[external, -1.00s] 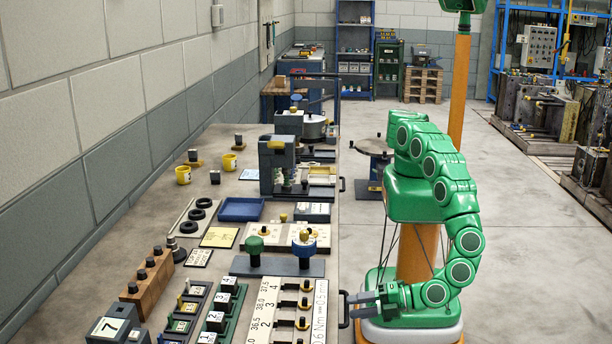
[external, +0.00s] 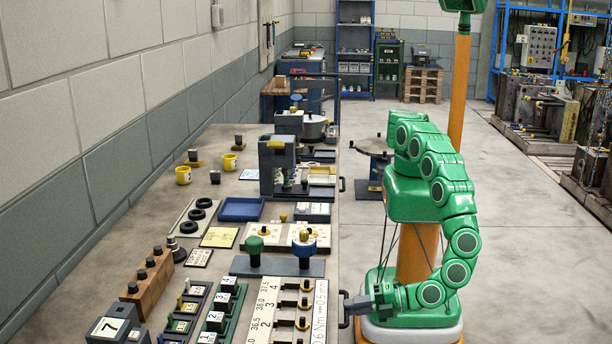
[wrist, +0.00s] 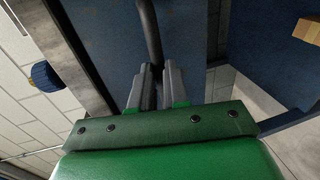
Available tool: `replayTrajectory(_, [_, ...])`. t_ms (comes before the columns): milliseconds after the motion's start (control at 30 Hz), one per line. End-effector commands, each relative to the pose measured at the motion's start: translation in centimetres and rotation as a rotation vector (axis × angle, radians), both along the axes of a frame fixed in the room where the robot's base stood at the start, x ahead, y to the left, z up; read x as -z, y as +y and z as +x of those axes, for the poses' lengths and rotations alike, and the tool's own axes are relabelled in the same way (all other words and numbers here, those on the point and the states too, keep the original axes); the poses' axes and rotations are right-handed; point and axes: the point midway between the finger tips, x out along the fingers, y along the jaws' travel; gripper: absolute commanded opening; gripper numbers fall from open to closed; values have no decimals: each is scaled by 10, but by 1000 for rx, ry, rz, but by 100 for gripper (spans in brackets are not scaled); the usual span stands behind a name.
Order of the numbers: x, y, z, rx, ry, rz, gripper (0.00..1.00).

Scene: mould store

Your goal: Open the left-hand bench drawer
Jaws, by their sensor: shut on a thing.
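My gripper (external: 357,304) is at the bench's right edge in the external view, low beside the nearer dark drawer handle (external: 344,322). In the wrist view, my gripper (wrist: 158,85) has its two grey fingers closed around the dark bar of this handle, which runs up the picture (wrist: 149,30). A dark blue front (wrist: 105,40) lies behind the bar. The drawer's front is hidden in the external view, and I see no clear gap showing it pulled out.
The bench top (external: 225,190) carries gauges, blocks and trays. A second dark handle (external: 342,184) shows farther along the same edge. A round-topped stand (external: 372,150) is on the floor beyond my arm.

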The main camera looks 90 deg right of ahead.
Motion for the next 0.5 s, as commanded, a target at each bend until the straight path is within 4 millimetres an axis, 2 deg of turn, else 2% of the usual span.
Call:
replayTrajectory(133, [1,0,-6,0,2,0,0])
replayTrajectory(267, [1,0,-21,-2,1,0,0])
replayTrajectory(367, [1,0,-39,0,2,-1,0])
replayTrajectory(500, [2,0,-74,-2,4,0,0])
